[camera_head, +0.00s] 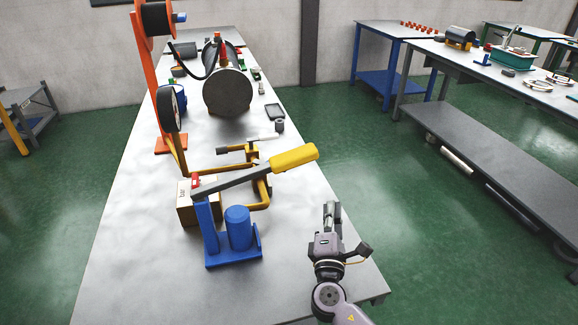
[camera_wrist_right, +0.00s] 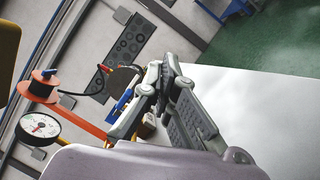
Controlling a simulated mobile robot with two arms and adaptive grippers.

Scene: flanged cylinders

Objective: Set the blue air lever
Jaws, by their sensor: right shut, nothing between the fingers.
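The blue air lever stands on the near part of the table, with a blue base and cylinder (camera_head: 238,228). Its grey bar (camera_head: 238,181) slants up to the right and ends in a yellow handle (camera_head: 294,158), which is raised well above the table. My right gripper (camera_head: 332,208) is right of the blue base and lower in the picture than the handle, apart from both. It is shut and empty; its fingers also show closed together in the right wrist view (camera_wrist_right: 162,75). My left gripper is not in view.
An orange stand (camera_head: 149,75) with a round gauge (camera_head: 171,108) rises behind the lever. A box (camera_head: 197,208) and yellow frame sit close behind it. A large grey cylinder (camera_head: 227,92) lies farther back. The near table surface (camera_head: 140,270) is bare.

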